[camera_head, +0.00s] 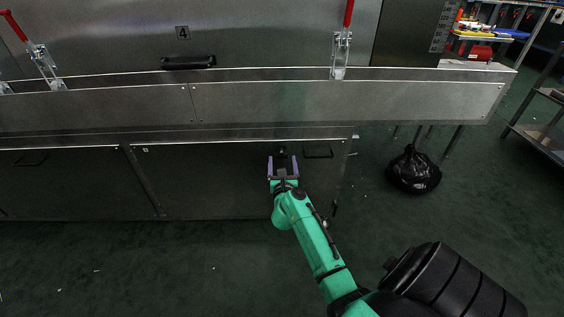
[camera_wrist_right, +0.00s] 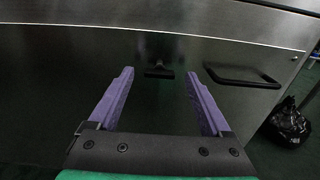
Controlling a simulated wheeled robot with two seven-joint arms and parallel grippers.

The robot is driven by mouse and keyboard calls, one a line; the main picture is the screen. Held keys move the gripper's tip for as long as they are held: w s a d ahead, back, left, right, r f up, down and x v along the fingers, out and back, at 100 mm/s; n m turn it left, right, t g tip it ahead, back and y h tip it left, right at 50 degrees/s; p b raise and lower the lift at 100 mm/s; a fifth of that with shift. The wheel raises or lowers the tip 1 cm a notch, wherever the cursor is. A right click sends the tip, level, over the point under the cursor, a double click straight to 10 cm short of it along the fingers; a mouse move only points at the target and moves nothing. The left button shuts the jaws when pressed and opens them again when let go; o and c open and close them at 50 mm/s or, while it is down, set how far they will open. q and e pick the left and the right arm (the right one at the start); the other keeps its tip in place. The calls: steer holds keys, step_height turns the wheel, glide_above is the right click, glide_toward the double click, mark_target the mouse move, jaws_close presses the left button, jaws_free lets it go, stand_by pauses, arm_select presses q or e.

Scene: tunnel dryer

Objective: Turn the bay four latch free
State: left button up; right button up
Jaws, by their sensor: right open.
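A small black T-shaped latch (camera_wrist_right: 158,70) sits on the dark lower door panel. It shows between and beyond my fingertips in the right wrist view, with its bar roughly level. In the head view the latch (camera_head: 281,152) is just beyond the gripper. My right gripper (camera_head: 282,164) has two purple fingers, spread open and empty, one on each side of the latch's line. I cannot tell how far the fingertips are from the panel. The "4" label (camera_head: 182,32) is on the upper panel. My left gripper is not in view.
A black pull handle (camera_head: 318,152) is right of the latch. A steel ledge (camera_head: 340,103) runs above the lower doors. Red-handled clamps (camera_head: 342,50) stand above it. A black bag (camera_head: 413,170) lies on the floor at right. The floor in front is largely clear.

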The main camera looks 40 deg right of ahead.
steer(key=shift+x, duration=1)
jaws_close()
steer(key=shift+a+n+p, duration=0.1)
steer(key=shift+n+p, duration=0.3)
steer(key=shift+n, duration=0.1)
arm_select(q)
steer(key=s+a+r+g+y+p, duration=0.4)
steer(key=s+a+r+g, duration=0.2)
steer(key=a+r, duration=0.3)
arm_select(e)
steer(key=n, duration=0.8)
steer(key=n+p, duration=0.1)
steer(key=n, duration=0.3)
steer(key=shift+p, duration=0.35)
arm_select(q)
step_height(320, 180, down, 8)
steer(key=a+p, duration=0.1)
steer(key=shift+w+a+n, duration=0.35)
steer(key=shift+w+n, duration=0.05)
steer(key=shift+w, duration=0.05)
arm_select(e)
steer(key=n, duration=0.4)
steer(key=shift+a+f+n, duration=0.1)
steer(key=shift+f+n, duration=0.05)
steer(key=shift+n, duration=0.25)
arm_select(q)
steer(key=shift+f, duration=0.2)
